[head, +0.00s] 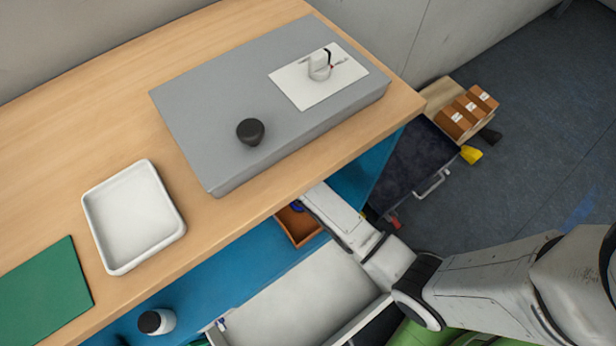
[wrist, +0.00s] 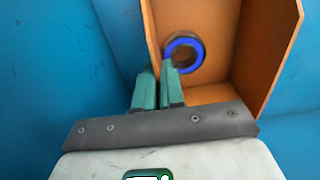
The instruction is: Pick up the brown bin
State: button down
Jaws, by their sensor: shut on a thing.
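The brown bin (head: 297,232) is an open box under the wooden table's front edge, on the blue lower surface; the table and my arm hide part of it. It also shows in the wrist view (wrist: 226,92), with a blue-rimmed ring (wrist: 184,52) inside. My gripper (wrist: 161,70) is shut on the bin's near-left wall, with one green finger on each side of it. In the head view the fingertips are hidden behind my arm. I cannot tell whether the bin is lifted off the blue surface.
The wooden table (head: 85,120) overhangs the bin. On it are a grey slab (head: 205,120), a white tray (head: 133,215) and a green mat (head: 45,290). A dark-lidded white jar (head: 157,321) stands on the blue surface (head: 225,285). A dark cart (head: 410,165) is at right.

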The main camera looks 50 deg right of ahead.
jog(key=s+a+r+p, duration=0.3)
jog(key=s+r+p, duration=0.2)
jog(key=s+r, duration=0.6)
jog(key=s, duration=0.2)
jog(key=shift+s+a+r, duration=0.15)
jog(key=shift+s+r, duration=0.05)
jog(key=shift+s, duration=0.1)
jog(key=shift+s, duration=0.1)
